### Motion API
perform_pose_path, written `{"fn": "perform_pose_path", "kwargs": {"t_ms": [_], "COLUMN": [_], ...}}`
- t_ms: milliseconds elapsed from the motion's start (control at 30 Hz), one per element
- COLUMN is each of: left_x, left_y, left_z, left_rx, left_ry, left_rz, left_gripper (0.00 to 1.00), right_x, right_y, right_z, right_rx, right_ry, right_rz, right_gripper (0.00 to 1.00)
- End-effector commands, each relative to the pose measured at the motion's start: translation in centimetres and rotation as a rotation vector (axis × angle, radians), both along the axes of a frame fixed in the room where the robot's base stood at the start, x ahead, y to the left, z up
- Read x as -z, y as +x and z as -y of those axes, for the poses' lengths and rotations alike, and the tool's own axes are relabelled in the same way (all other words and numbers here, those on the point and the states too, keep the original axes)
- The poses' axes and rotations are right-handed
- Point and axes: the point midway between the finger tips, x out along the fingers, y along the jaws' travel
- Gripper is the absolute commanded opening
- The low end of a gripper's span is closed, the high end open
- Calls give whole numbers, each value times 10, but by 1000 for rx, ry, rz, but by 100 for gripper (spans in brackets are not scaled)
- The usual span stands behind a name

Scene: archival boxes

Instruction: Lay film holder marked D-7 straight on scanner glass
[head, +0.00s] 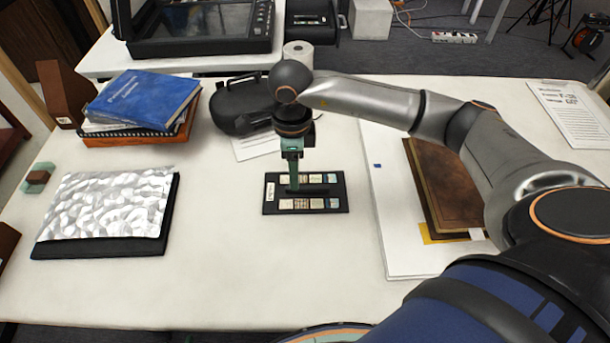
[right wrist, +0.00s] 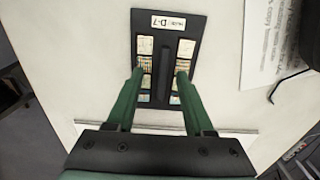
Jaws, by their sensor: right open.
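The film holder (head: 338,208) is a flat black plate with two rows of small picture frames and a raised bar along its middle. It lies on the white table, and its white label reads D-7 in the right wrist view (right wrist: 190,20). My right gripper (head: 293,186) points down over the holder. In the right wrist view its green fingers (right wrist: 160,75) are apart, one on each side of the raised bar. Contact with the bar cannot be made out. The scanner (head: 205,42) is a black flatbed on a white surface at the back left. My left gripper is out of view.
A blue book (head: 140,98) tops a stack at the left. A silver wrapped sheet (head: 105,205) lies in front of it. A brown folder (head: 452,180) lies at right. The front middle is clear.

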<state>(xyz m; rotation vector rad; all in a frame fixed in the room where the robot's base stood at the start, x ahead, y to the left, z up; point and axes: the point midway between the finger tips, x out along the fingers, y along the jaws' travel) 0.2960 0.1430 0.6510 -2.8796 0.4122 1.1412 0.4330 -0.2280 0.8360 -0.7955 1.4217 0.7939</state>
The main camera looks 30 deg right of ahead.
Motion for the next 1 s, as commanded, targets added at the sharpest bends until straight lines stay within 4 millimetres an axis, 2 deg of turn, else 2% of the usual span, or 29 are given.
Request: {"fn": "perform_pose_path", "kwargs": {"t_ms": [167,433,733,767,1000], "left_x": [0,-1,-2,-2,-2], "left_y": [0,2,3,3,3], "left_z": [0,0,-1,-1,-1], "left_rx": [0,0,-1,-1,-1], "left_ry": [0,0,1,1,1], "left_rz": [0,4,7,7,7], "left_gripper": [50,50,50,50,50], "right_x": [13,52,58,58,57], "right_y": [1,5,5,5,5], "right_z": [1,4,5,5,4], "right_rx": [0,-1,-1,-1,-1], "right_ry": [0,2,1,1,1], "right_rz": [-2,-2,1,1,1], "right_gripper": [52,52,52,51,24]}}
